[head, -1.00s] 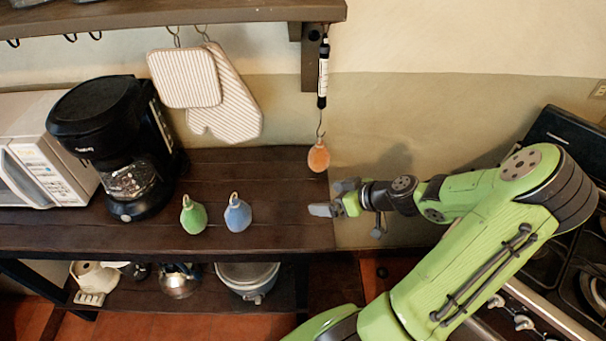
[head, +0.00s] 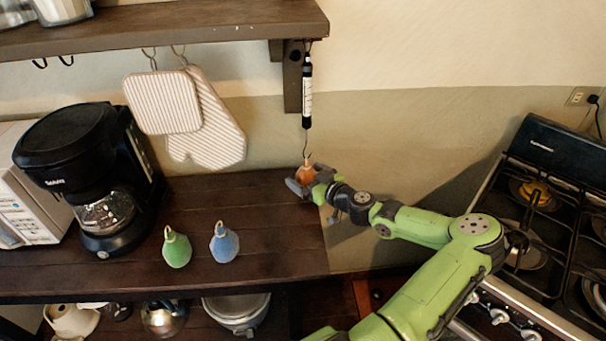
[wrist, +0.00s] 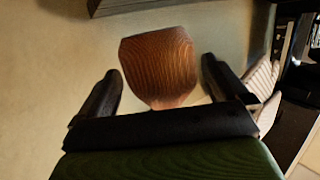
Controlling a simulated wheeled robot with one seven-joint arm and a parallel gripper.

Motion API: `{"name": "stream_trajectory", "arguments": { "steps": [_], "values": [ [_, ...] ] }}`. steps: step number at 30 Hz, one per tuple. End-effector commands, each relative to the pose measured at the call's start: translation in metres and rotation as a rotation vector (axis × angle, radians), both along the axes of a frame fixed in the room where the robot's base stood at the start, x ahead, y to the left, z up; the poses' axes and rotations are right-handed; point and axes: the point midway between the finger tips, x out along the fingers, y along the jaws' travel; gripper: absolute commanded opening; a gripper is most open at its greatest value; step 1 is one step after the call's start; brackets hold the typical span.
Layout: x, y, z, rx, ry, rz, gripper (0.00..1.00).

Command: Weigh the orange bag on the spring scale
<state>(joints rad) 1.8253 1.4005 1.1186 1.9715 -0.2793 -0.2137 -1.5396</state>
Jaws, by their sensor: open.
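The orange bag (head: 305,173) hangs from the hook at the lower end of the spring scale (head: 307,92). The scale is a black and white tube hung below the right end of the wall shelf. My gripper (head: 305,186) is at the bag, partly covering it in the head view. In the wrist view the bag (wrist: 160,65) shows between the two open fingers, with a gap on each side. The scale and hook are not seen in the wrist view.
A green bag (head: 177,249) and a blue bag (head: 223,244) stand on the dark wooden counter (head: 270,225). A coffee maker (head: 75,150) is at the left, and a stove (head: 545,210) at the right. Striped mitts (head: 165,103) hang under the shelf (head: 200,28).

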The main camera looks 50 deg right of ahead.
Motion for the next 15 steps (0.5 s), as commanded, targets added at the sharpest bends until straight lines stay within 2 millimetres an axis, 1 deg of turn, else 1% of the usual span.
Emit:
{"name": "stream_trajectory", "arguments": {
  "steps": [1,4,7,13,14,15],
  "values": [
    [0.009,-0.001,-0.001,0.000,-0.002,0.001,1.00],
    [0.019,-0.002,-0.004,0.000,-0.001,0.000,1.00],
    [0.023,-0.003,-0.005,0.000,0.000,0.000,1.00],
    [0.023,-0.003,-0.005,0.000,0.000,0.000,1.00],
    [0.023,-0.003,-0.005,0.000,0.001,0.000,0.97],
    [0.023,-0.003,-0.005,0.000,0.001,0.000,0.91]
  ]
}}
